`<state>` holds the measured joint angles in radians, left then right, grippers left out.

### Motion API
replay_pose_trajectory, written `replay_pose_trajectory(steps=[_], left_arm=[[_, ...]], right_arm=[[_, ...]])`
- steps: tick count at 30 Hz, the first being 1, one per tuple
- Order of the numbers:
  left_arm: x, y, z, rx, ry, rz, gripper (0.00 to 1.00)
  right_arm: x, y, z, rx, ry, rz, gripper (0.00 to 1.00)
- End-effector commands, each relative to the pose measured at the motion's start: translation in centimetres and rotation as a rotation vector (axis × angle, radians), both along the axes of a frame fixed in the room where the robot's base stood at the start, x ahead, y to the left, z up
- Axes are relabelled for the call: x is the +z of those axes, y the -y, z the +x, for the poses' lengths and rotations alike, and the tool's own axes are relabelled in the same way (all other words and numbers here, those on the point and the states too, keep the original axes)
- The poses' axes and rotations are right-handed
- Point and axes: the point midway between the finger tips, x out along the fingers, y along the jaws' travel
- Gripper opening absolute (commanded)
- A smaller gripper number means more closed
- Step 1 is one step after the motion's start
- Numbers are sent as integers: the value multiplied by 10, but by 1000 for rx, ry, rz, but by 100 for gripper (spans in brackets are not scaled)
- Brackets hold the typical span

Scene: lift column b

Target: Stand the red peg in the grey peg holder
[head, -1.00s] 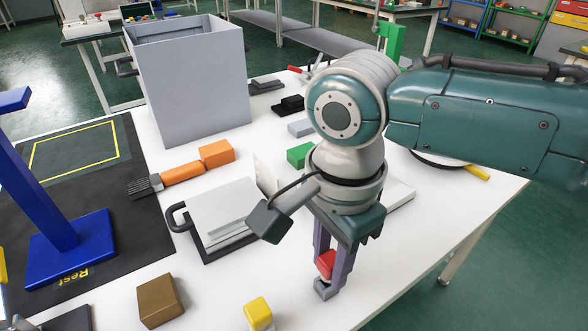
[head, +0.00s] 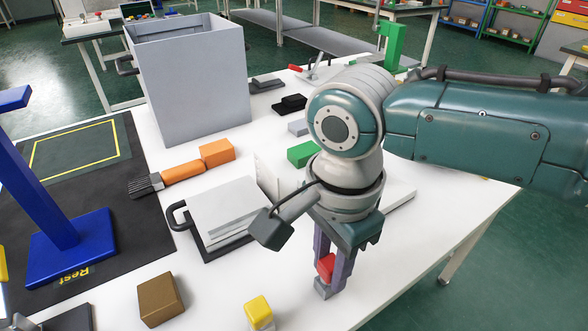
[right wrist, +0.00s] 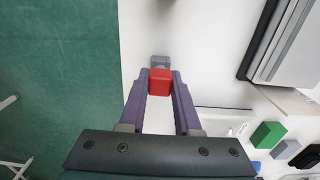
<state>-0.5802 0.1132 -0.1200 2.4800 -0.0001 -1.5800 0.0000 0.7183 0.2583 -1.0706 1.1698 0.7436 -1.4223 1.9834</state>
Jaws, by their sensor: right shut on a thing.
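The red peg (head: 326,267) is between the purple fingers of my right gripper (head: 334,277), which is shut on it near the table's front edge. The red peg also shows in the right wrist view (right wrist: 160,82), between the fingertips. The small grey peg holder (head: 322,291) is at the peg's lower end; it shows just beyond the peg in the right wrist view (right wrist: 160,61). The peg looks about upright. Its lower end is hidden, so I cannot tell whether it is inside the holder or just above it. My left gripper is not in view.
A yellow block on a pale base (head: 259,312) and a brown block (head: 160,300) stand left of the gripper. A white-topped clamp-like plate (head: 222,215), a green block (head: 302,153) and a tall grey box (head: 195,90) lie farther back. White table is clear to the right.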

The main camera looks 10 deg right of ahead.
Motion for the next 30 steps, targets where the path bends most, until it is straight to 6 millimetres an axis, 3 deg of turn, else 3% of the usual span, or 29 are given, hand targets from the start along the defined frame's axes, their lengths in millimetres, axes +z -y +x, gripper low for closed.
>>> replay_pose_trajectory(steps=[11, 12, 18, 21, 30], left_arm=[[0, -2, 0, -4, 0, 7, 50], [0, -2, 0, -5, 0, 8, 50], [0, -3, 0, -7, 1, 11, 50], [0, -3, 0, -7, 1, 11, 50], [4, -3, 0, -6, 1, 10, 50]], right_arm=[[-5, 0, 0, 1, 1, 1, 0], [-5, 0, 0, 1, 1, 1, 36], [-5, 0, 0, 1, 1, 0, 58], [-5, 0, 0, 1, 1, 0, 66], [2, 0, 0, 1, 1, 1, 66]])
